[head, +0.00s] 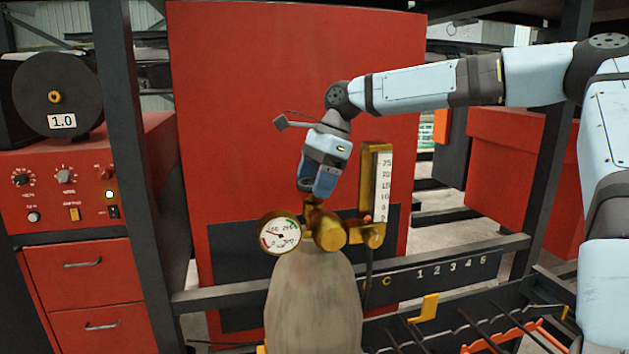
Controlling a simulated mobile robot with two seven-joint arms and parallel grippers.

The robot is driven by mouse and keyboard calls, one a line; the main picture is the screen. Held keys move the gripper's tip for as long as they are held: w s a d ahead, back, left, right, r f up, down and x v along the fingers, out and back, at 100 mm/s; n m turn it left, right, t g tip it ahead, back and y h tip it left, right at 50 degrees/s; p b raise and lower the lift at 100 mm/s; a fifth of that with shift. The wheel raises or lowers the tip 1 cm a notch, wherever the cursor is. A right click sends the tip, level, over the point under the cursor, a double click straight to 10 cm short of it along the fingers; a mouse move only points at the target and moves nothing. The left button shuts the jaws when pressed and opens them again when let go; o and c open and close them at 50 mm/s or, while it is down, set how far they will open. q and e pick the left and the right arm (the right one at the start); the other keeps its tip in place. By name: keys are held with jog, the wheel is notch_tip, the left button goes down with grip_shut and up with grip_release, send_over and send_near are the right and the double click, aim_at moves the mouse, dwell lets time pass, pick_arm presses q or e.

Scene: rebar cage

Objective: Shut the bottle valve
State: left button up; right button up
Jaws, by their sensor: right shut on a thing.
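A grey gas bottle (312,305) stands upright at the lower middle of the head view. On its top sits a brass valve and regulator body (329,232). A round pressure gauge (280,234) is on its left and a flowmeter tube with a scale (382,190) on its right. My right gripper (311,202) comes down from above and is shut on the bottle valve at the top of the brass body. The gripper hides most of the valve's handle, so its turn cannot be told. My left gripper is not in view.
A red cabinet with knobs (70,190) and a wire spool (57,92) stand at the left behind a dark post (130,150). A large red panel (240,100) is behind the bottle. A rail marked with numbers (440,275), a yellow hook (424,308) and rods lie at lower right.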

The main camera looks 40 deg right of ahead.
dwell(0.3)
jog(key=o, duration=0.9)
jog(key=shift+r, duration=0.1)
jog(key=b+v, duration=0.1)
jog(key=v, duration=1.2)
jog(key=shift+s+r+b, duration=0.1)
jog(key=shift+r+b, duration=0.25)
jog(key=shift+b, duration=0.05)
